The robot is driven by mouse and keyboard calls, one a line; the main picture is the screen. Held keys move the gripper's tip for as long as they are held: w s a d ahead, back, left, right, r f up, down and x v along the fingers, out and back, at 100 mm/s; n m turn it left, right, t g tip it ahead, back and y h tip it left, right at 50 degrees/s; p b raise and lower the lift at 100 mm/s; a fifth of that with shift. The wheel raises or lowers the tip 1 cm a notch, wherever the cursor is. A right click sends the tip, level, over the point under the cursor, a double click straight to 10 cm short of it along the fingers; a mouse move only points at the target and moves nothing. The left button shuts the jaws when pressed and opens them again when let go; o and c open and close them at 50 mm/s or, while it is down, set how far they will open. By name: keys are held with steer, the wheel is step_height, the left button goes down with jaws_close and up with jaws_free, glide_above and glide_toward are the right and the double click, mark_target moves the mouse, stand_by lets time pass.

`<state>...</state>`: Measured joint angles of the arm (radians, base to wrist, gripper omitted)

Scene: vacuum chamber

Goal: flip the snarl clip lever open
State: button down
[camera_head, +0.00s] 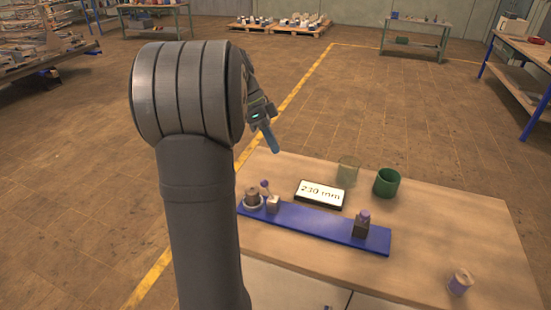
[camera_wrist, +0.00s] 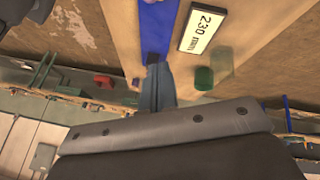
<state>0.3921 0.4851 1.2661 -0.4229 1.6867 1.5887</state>
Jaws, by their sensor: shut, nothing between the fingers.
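A long blue bar (camera_head: 315,225) lies on the wooden table. Near its left end a small pale block (camera_head: 272,204) carries a thin lever with a purple knob (camera_head: 265,183), standing up and leaning left. A dark block with a purple top (camera_head: 362,226) stands near the right end. Which of these is the snarl clip I cannot tell for sure. My gripper (camera_head: 274,147) is shut and empty, in the air beyond the table's far left corner, apart from the bar. In the wrist view its fingers (camera_wrist: 157,88) point toward the blue bar (camera_wrist: 158,28); the lever is not clear there.
A brown spool (camera_head: 252,196) sits at the bar's left end. Behind the bar are a "230 mm" display (camera_head: 320,194), a clear green cup (camera_head: 347,172) and a solid green cup (camera_head: 387,182). A purple spool (camera_head: 460,282) stands front right. The table's right side is mostly clear.

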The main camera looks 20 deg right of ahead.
steer(key=w+a+v, duration=0.1)
steer(key=v, duration=0.5)
steer(key=shift+f, duration=0.3)
steer(key=shift+s+d, duration=0.1)
glide_above(268, 190)
steer(key=d, duration=0.2)
step_height(268, 190, down, 10)
steer(key=shift+s+d+f+t+y, duration=0.75)
steer(key=shift+d+t+y, duration=0.1)
steer(key=shift+t+y, duration=0.35)
steer(key=shift+s+d+f+t+y, duration=0.75)
steer(key=shift+d+t+y, duration=0.1)
steer(key=shift+t+y, duration=0.3)
steer(key=shift+w+a, duration=0.1)
